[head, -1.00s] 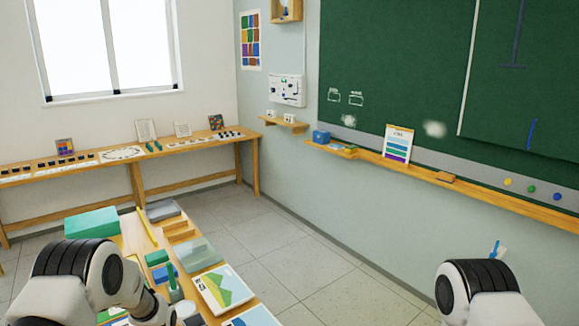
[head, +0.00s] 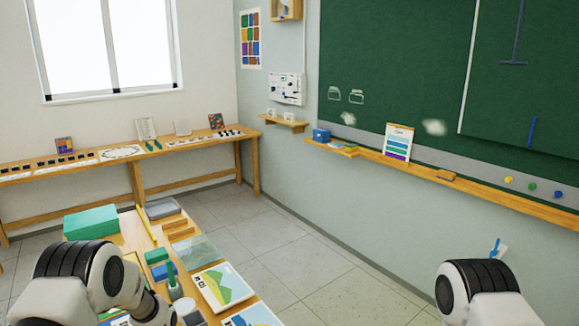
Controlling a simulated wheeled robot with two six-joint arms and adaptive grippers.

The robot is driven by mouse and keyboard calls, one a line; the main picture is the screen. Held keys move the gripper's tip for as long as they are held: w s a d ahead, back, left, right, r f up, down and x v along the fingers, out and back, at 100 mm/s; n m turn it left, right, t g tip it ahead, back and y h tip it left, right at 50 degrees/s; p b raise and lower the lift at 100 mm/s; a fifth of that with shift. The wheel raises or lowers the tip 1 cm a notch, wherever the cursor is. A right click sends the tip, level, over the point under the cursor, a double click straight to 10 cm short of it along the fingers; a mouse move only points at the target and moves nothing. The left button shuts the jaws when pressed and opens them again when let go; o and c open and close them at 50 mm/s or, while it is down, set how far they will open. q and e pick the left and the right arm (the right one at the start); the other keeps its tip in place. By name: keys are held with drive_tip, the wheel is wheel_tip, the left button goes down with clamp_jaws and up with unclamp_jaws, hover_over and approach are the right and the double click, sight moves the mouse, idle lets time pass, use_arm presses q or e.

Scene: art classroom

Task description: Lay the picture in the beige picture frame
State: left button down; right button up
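A picture with green hills and a yellow shape (head: 224,287) lies flat on the wooden table at the lower middle of the head view. A second picture with blue and yellow (head: 254,317) lies nearer and is cut off by the bottom edge. I cannot make out the beige picture frame for sure; my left arm covers part of the table. Only links of my two arms show, at the lower left and lower right. Neither gripper's fingers are in view.
The table (head: 148,242) also holds a green box (head: 91,223), a grey tray (head: 160,208), wooden blocks (head: 177,225), a glassy sheet (head: 195,252) and a green-handled tool (head: 171,280). A long bench (head: 190,183) stands along the back wall. The tiled floor (head: 310,258) right of the table is clear.

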use_arm(q)
drive_tip(key=shift+f, duration=0.2)
drive_tip(key=shift+w+a+f+b, duration=0.15)
drive_tip(key=shift+w+a+b, duration=0.1)
drive_tip(key=shift+a+b, duration=0.2)
idle(0.6)
idle(0.4)
drive_tip(key=shift+r+p, duration=2.4)
drive_tip(key=shift+r, duration=1.2)
